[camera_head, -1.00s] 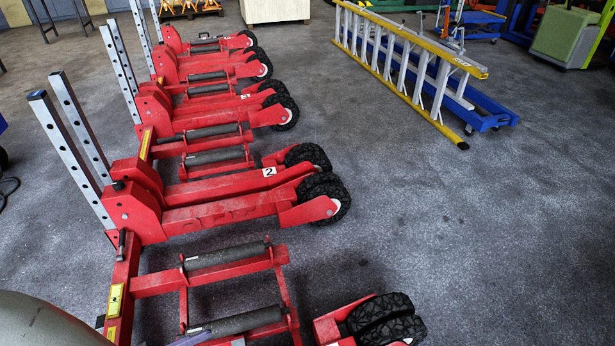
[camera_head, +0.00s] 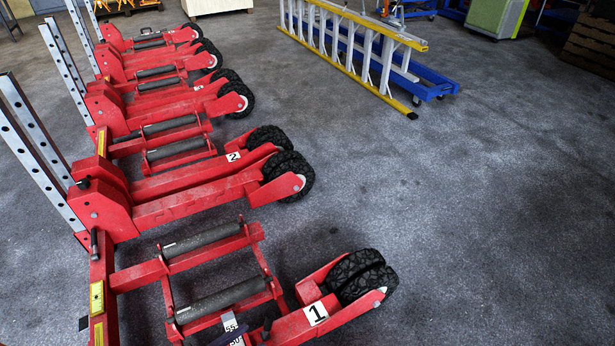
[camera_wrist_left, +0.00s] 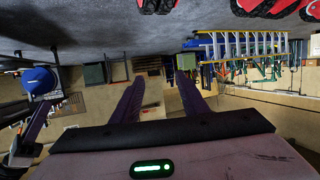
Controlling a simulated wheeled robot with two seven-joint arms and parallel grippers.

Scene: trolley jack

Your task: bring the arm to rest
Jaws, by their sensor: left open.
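My left gripper (camera_wrist_left: 159,84) shows in the left wrist view, its two purple fingers spread apart with nothing between them. It is open and empty, and the view behind it is upside down. In the head view only a small purple piece shows at the bottom edge, over the nearest red trolley jack, and I cannot tell for sure that it is a fingertip. The nearest jack (camera_head: 135,277) carries the number 1. The jack marked 2 (camera_head: 205,195) stands just behind it. My right gripper is in neither view.
Several more red jacks (camera_head: 150,105) stand in a row toward the back left. A yellow ladder (camera_head: 362,60) with a blue trolley (camera_head: 432,84) stands at the back. A green cabinet (camera_head: 497,15) is at the back right. The grey floor (camera_head: 480,220) on the right is clear.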

